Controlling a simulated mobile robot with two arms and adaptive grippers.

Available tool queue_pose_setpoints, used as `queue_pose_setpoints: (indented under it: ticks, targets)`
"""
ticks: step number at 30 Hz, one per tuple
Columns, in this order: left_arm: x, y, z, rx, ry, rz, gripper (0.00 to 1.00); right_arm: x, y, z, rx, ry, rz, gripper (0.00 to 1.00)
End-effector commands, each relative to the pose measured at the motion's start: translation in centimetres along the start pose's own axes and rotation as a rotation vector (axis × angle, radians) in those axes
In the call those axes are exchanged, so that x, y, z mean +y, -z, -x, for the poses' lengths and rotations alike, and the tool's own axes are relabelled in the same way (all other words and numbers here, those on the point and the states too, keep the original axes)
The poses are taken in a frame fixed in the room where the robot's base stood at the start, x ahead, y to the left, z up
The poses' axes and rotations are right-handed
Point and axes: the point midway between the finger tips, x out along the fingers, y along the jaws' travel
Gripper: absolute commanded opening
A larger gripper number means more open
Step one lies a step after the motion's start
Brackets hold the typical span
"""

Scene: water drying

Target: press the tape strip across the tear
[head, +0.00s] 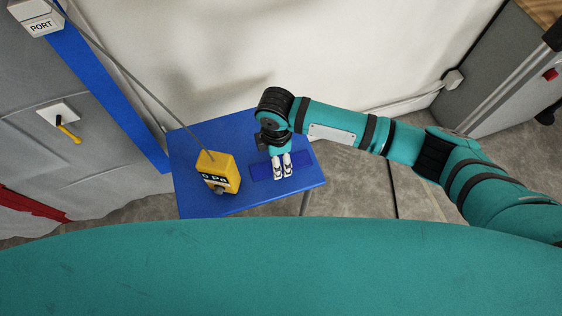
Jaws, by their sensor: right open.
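A dark blue flat strip (304,160), which looks like the tape strip, lies on a small blue table (215,138). My right gripper (282,173) points down over the middle of the strip with its two pale fingers apart. Its fingers hide part of the strip, and I cannot tell whether they touch it. No tear can be made out. A pale sheet-like wall (240,50) stands behind the table, with soft shadows on it. My left gripper is out of view.
A yellow gauge (218,168) reading "0 Pa" stands on the table left of the strip, with a thin hose rising to a box (36,20) marked "PORT". A yellow lever (68,130) sits on the grey panel at left. Grey floor (345,180) shows right of the table.

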Motion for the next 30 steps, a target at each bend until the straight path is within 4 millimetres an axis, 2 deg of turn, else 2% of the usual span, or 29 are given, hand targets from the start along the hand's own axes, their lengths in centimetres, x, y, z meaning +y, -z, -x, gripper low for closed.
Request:
queue_pose_setpoints:
  ticks: [1, 5, 13, 23, 30]
  targets:
    - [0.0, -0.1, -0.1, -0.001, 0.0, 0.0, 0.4, -0.1, 0.0, -0.9, -0.002, 0.002, -0.001, 0.69]
    - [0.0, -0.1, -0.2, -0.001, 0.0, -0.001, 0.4, 0.0, 0.0, -2.2, -0.001, -0.001, -0.001, 0.69]
    - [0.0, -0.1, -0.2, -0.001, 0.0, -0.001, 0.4, 0.0, 0.0, -2.5, 0.0, -0.002, 0.0, 0.69]
    - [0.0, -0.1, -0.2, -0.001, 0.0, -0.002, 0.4, 0.0, 0.0, -2.4, 0.0, -0.002, 0.0, 0.26]
    - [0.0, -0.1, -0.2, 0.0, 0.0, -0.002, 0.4, 0.0, 0.0, -2.4, 0.0, -0.002, 0.0, 0.24]
